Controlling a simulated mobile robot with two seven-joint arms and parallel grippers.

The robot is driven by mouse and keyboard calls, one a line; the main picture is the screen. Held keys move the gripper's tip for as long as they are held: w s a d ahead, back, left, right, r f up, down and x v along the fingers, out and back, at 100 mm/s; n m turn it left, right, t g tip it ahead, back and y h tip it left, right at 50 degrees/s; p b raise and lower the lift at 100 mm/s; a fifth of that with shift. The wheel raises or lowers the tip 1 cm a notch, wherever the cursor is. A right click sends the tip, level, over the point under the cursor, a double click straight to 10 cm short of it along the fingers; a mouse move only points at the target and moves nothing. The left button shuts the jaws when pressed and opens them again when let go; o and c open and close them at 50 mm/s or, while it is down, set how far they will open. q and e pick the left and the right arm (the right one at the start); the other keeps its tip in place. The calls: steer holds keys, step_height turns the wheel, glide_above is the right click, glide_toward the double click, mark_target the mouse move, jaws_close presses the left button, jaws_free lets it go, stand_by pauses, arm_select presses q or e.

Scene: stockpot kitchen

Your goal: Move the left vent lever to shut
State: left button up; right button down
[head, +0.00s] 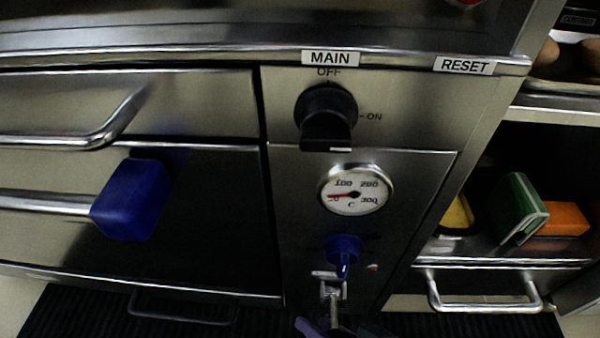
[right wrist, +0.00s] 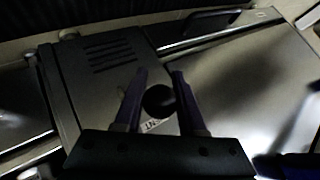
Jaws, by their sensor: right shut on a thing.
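In the right wrist view, my right gripper (right wrist: 160,74) has its two purple fingers on either side of a round black knob (right wrist: 158,100) and is shut on it. A small white label with dark letters, only partly readable, sits just below the knob. The knob's shaft is hidden, and I cannot tell which way this lever points. In the head view, only a bit of purple shows at the bottom edge, below a metal fitting (head: 331,290). I cannot make out a left vent lever in the head view. My left gripper is not in view.
A black MAIN knob (head: 326,115), a dial gauge (head: 355,190) and a blue knob (head: 342,250) line the panel. A blue block-like thing (head: 130,200) is at the handle rail on the left. A shelf on the right holds a green item (head: 520,208) and an orange block (head: 562,220).

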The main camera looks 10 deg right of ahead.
steer(key=shift+w+a+r, duration=0.1)
stand_by(0.3)
steer(key=c, duration=0.5)
jaws_free()
steer(key=p+v, duration=0.7)
steer(key=v, duration=0.3)
